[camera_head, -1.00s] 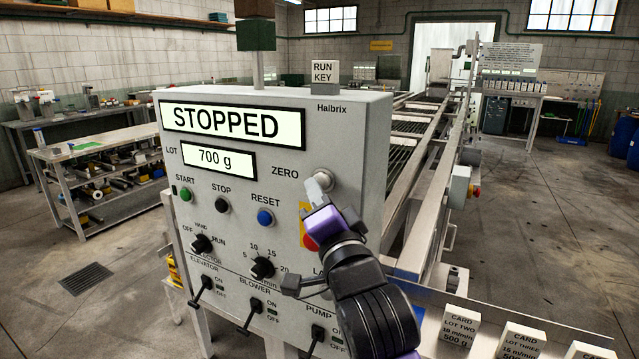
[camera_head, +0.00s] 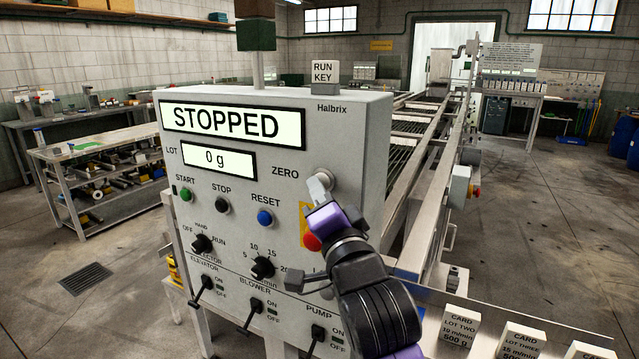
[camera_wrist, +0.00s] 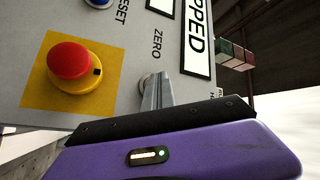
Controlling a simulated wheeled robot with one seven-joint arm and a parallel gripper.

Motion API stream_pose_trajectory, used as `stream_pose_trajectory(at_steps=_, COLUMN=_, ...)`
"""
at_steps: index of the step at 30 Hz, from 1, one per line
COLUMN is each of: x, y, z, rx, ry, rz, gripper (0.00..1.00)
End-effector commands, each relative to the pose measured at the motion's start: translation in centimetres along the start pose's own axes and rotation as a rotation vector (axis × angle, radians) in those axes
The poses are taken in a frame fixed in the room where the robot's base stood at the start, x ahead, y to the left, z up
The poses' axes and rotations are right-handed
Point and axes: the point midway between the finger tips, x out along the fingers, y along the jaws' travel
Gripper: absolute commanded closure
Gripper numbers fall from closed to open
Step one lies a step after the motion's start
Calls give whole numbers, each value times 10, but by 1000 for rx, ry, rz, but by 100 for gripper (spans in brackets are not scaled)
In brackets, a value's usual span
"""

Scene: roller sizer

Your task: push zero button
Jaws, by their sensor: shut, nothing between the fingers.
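The zero button (camera_head: 324,180) is a pale round button beside the word ZERO on the grey control panel (camera_head: 350,130). My gripper (camera_head: 316,188), with a purple body, is shut and empty, its fingertips at the button and covering part of it. In the wrist view the fingers (camera_wrist: 157,92) point at the button (camera_wrist: 150,80), which is mostly hidden behind them; they look to be touching it. The lot display (camera_head: 218,159) reads 0 g. The upper display (camera_head: 232,123) reads STOPPED.
A red emergency button (camera_head: 311,242) on a yellow plate sits just below my gripper; it also shows in the wrist view (camera_wrist: 70,62). The blue reset button (camera_head: 265,217) and several switches are nearby. Lot cards (camera_head: 459,325) stand at the lower right.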

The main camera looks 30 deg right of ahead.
Motion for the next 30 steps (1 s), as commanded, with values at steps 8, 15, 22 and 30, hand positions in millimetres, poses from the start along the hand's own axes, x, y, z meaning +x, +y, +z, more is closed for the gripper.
stream_pose_trajectory(at_steps=8, x=-4, y=-2, z=2, rx=1, ry=0, rz=0, gripper=100)
stream_pose_trajectory(at_steps=15, x=-12, y=-9, z=9, rx=0, ry=0, rz=-1, gripper=100)
stream_pose_trajectory(at_steps=22, x=-13, y=-9, z=9, rx=0, ry=1, rz=0, gripper=100)
stream_pose_trajectory(at_steps=30, x=-20, y=-14, z=15, rx=0, ry=-1, rz=-1, gripper=100)
